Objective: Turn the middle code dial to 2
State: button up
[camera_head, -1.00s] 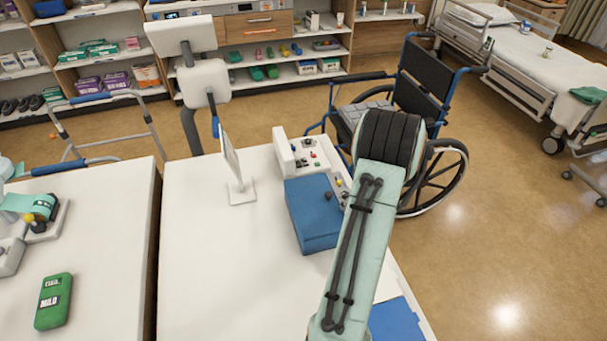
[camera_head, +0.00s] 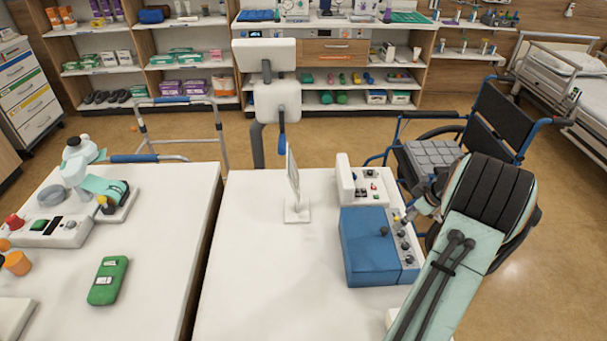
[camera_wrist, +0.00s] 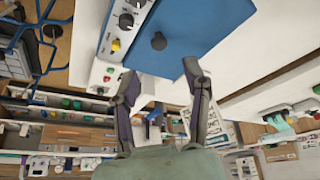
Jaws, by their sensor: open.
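A blue box (camera_head: 370,250) with a grey control panel (camera_head: 410,275) along its right side stands on the white table. Three dark code dials run down the panel, the middle code dial (camera_head: 405,245) between the other two; a yellow knob (camera_head: 397,215) is beyond them. I cannot read the dial's setting. A dark knob (camera_head: 384,231) sits on the blue top. In the wrist view, panel dials (camera_wrist: 126,20) show at the upper left and the blue top (camera_wrist: 190,30) lies ahead. My gripper (camera_wrist: 160,78) is open and empty, beside the panel's far right end, apart from the dials.
A white device (camera_head: 350,180) with small buttons stands behind the box, and a thin upright screen (camera_head: 293,180) is to its left. A wheelchair (camera_head: 440,150) is close behind my arm. The table's left part (camera_head: 255,260) is clear. A second table (camera_head: 165,270) holds a green case.

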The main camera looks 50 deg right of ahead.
jog(key=w+a+r, duration=0.4)
jog(key=w+a, duration=0.2)
jog(key=w, duration=0.3)
jog(key=w+a+r+m, duration=0.1)
jog(key=w+a+r, duration=0.4)
jog(key=w+a, duration=0.2)
jog(key=shift+w+r+m+y, duration=0.3)
jog(key=shift+w, duration=1.05)
jog(key=shift+a, duration=0.1)
